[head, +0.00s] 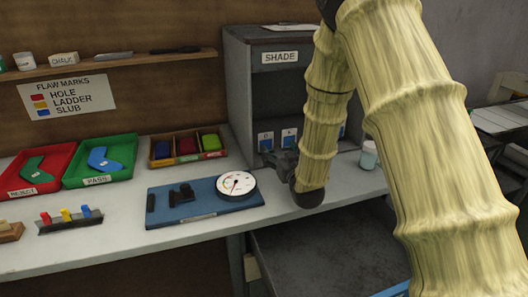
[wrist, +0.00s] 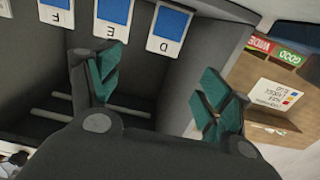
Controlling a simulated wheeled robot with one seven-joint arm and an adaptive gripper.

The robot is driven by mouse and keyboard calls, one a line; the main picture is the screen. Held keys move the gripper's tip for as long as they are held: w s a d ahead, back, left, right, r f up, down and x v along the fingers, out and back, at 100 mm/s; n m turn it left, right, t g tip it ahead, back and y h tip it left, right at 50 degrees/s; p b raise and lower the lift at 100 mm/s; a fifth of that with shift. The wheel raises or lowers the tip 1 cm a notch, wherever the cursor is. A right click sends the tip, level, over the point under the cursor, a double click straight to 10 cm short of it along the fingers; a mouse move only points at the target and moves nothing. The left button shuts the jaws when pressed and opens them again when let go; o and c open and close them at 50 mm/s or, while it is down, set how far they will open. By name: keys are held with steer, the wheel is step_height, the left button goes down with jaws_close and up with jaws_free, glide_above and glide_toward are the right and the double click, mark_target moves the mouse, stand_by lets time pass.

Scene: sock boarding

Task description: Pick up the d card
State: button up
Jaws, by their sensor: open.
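The d card (wrist: 170,27) is white with a blue square and the letter D. It appears upside down near the top of the wrist view, right of the E card (wrist: 113,18) and the F card (wrist: 57,13). In the head view the leftmost card (head: 265,141) in the grey SHADE cabinet (head: 237,85) matches its place. My gripper (wrist: 162,88) is open and empty, its green-padded fingers apart. The d card shows beyond the gap between the fingers, and I see no contact. In the head view my gripper (head: 281,160) is at the cabinet's front, partly hidden by my arm.
A blue board (head: 160,207) with a round dial (head: 236,185) lies left of my gripper. A pale cup (head: 368,156) stands right of the cabinet. Red (head: 62,160) and green (head: 125,144) trays are farther left. The cabinet's side wall is close to the gripper.

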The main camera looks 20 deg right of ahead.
mark_target(267, 134)
steer(key=shift+w+r, duration=0.15)
steer(key=shift+w, duration=0.4)
steer(key=w, duration=0.4)
steer(key=shift+w+a, duration=0.2)
steer(key=shift+a, duration=0.2)
steer(key=shift+w+p, duration=0.4)
steer(key=shift+w, duration=2.55)
steer(key=shift+r, duration=0.1)
steer(key=c, duration=1)
